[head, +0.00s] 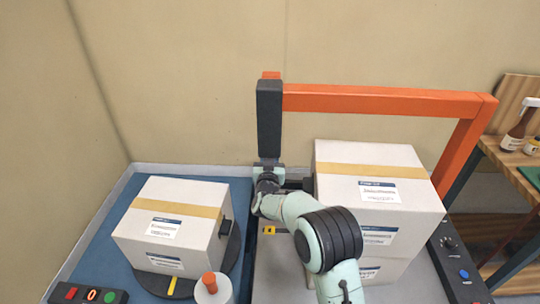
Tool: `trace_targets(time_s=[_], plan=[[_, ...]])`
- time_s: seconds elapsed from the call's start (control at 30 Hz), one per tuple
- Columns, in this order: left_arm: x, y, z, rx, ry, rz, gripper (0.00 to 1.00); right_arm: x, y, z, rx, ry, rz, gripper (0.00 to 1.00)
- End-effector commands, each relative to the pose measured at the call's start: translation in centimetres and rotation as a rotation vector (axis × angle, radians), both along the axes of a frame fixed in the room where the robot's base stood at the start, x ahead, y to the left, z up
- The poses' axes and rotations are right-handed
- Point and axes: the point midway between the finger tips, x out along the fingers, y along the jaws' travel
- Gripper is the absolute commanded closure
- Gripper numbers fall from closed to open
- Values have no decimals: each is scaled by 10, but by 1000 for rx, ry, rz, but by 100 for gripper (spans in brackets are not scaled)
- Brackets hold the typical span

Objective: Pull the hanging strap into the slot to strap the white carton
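A white carton (372,196) with a tan tape band sits on top of another white carton (392,270) under the orange arch (380,101). Another white carton (172,228) with a tan band stands on a dark round plate at the left. My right arm comes in from the bottom, and its gripper (268,178) is at the lower end of the arch's dark left post (270,120). Its fingers are too small and hidden to tell whether they hold anything. I cannot make out a hanging strap or the slot clearly. My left gripper is out of view.
A blue surface (115,215) lies under the left carton. A button box (88,295) and a white cylinder with an orange knob (211,285) stand at the front left. A dark control panel (458,262) is at the right, beside a wooden shelf with bottles (519,125).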

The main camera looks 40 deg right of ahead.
Motion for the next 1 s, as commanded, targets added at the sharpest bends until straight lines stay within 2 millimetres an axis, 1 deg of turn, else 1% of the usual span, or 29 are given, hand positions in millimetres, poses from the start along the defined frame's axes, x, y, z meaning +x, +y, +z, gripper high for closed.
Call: trace_targets(time_s=[0.3,0.33,0.37,0.4,0.43,1.0], plan=[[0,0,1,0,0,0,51,3,-2,-1,1,1,0,69],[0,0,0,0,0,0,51,3,-2,0,1,1,0,72],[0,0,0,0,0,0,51,3,-2,0,1,1,0,82],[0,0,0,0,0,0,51,3,-2,0,1,1,0,95],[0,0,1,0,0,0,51,3,-2,0,1,1,0,100],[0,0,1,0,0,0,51,2,-2,0,0,0,0,100]])
